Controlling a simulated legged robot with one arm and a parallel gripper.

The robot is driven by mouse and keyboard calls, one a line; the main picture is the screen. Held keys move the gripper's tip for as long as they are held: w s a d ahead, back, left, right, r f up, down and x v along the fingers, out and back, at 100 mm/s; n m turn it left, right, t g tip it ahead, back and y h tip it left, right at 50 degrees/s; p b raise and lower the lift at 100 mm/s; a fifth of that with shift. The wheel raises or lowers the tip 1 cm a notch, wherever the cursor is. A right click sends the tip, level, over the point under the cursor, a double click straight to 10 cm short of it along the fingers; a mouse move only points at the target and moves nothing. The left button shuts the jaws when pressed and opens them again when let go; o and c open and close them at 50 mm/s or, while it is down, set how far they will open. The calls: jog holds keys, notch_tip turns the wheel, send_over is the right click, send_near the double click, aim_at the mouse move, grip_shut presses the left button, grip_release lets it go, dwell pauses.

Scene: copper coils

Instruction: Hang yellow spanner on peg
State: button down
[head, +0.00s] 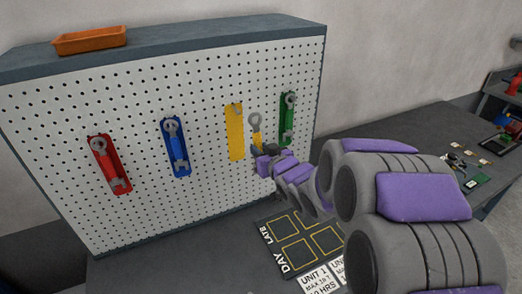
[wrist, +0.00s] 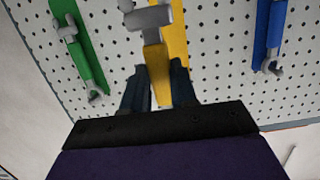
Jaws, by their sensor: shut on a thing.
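The yellow spanner (head: 256,124) is upright in my gripper (head: 265,152), grey ring end up, just right of the yellow marker strip (head: 235,134) on the pegboard. In the wrist view my gripper (wrist: 158,82) is shut on the spanner's yellow handle (wrist: 156,62), with its grey metal part (wrist: 148,17) beyond the fingers. The yellow strip (wrist: 174,30) lies behind it there. A small peg (head: 236,107) seems to show near the strip's top; its exact shape is too small to tell. The spanner looks apart from the peg.
On the pegboard (head: 205,110), red (head: 108,164), blue (head: 175,147) and green (head: 288,117) strips each bear a hanging spanner. The green one is close right of my gripper. An orange tray (head: 90,39) sits on top. A dark mat (head: 290,225) lies below.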

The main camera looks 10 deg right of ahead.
jog(key=a+x, duration=0.2)
jog(key=x, duration=0.8)
jog(key=shift+a+r+b, duration=0.2)
jog(key=shift+r+b, duration=0.15)
jog(key=shift+b, duration=0.05)
dwell(0.7)
